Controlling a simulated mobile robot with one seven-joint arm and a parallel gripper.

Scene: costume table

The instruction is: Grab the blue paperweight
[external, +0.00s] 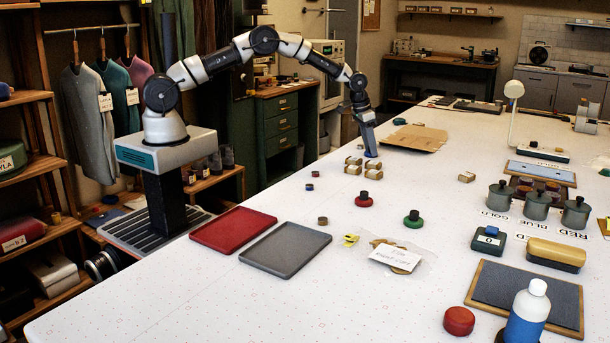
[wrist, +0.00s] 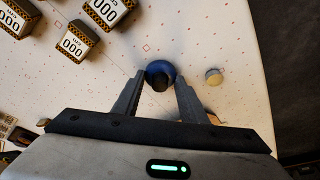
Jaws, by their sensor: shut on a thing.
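The blue paperweight (wrist: 160,67) is a round blue disc with a dark knob on top. In the wrist view it sits between the two fingertips of my gripper (wrist: 161,79). My gripper is shut on it, and the fingers lie on either side of the knob. In the external view only a blue sliver of the paperweight (external: 371,155) shows under my gripper (external: 370,150), at the table's far left side. It is at or very near the white tabletop; I cannot tell whether it is lifted.
Small labelled boxes (external: 354,166) stand close by, also at upper left in the wrist view (wrist: 75,42). A small round pale object (wrist: 214,76) lies right of the paperweight. Red (external: 364,199) and green (external: 413,219) paperweights, red (external: 233,229) and grey (external: 286,249) trays stand nearer.

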